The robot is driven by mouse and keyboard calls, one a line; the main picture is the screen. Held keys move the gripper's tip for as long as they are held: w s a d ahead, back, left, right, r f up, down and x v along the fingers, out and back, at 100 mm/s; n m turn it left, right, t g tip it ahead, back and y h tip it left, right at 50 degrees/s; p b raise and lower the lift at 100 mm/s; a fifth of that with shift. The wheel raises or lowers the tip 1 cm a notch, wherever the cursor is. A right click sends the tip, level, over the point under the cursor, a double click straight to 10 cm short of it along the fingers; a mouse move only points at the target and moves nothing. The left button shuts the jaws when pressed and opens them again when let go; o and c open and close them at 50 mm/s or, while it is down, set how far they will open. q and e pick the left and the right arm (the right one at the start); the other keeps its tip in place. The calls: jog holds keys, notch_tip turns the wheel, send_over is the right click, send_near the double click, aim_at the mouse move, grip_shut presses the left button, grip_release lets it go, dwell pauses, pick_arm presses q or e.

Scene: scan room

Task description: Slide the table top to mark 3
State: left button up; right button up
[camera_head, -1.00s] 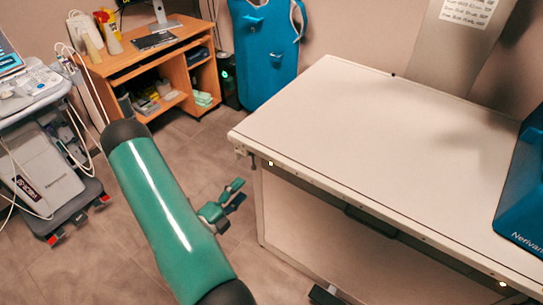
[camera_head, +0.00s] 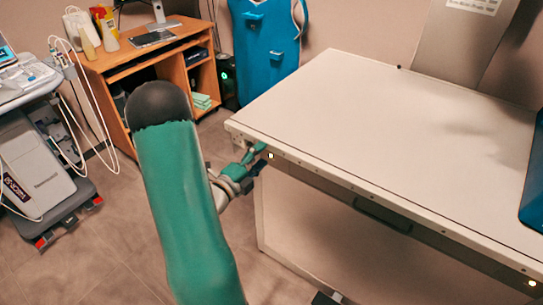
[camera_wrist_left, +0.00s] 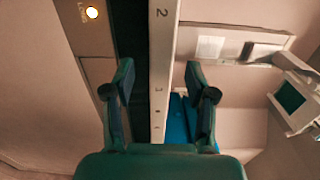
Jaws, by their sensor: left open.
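The white table top (camera_head: 380,120) lies flat on a pale table body (camera_head: 300,225), on the right in the head view. My left gripper (camera_head: 257,158) is at the front left corner of the table top. In the left wrist view my left gripper (camera_wrist_left: 160,85) is open, with one finger on each side of the strip near mark 3. I cannot tell whether the fingers touch it. My right gripper is out of view.
A small lamp (camera_head: 271,156) glows on the table's front side. A blue object (camera_head: 533,180) stands at the table's right. A wooden desk (camera_head: 190,72), a blue panel (camera_head: 265,50) and a medical cart (camera_head: 40,165) stand behind and left. Floor is clear in front.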

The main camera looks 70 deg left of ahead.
aim_at(269, 148)
pick_arm(q)
jog(key=p+x, duration=0.1)
jog(key=x, duration=0.3)
jog(key=shift+w+r+p, duration=0.1)
jog(key=shift+p, duration=0.25)
jog(key=shift+x, duration=0.85)
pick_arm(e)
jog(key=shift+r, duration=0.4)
pick_arm(q)
grip_shut()
